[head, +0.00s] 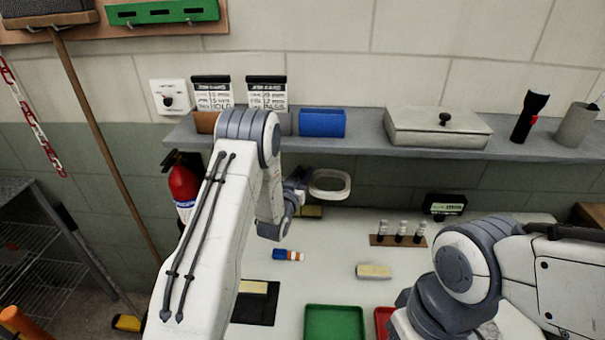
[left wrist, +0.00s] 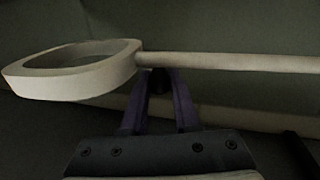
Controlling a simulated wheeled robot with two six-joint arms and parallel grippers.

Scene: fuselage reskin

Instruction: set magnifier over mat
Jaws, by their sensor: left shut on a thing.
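The magnifier (head: 330,183) is a pale, rounded ring, held up above the back of the white table. In the left wrist view its ring (left wrist: 75,70) is at the left and its pale rod (left wrist: 235,62) runs to the right edge. My left gripper (head: 299,187) is shut on the rod close to the ring; its purple fingers (left wrist: 160,92) show below the rod. The black mat (head: 264,310) lies on the table nearer me, partly hidden by my left arm, with a beige block (head: 253,287) on it. My right gripper is out of view.
A blue, white and orange small cylinder (head: 289,255) and another beige block (head: 373,271) lie on the table. Three vials stand in a rack (head: 383,240) at the back. A green tray (head: 334,323) is at the front. A shelf (head: 360,146) crosses above.

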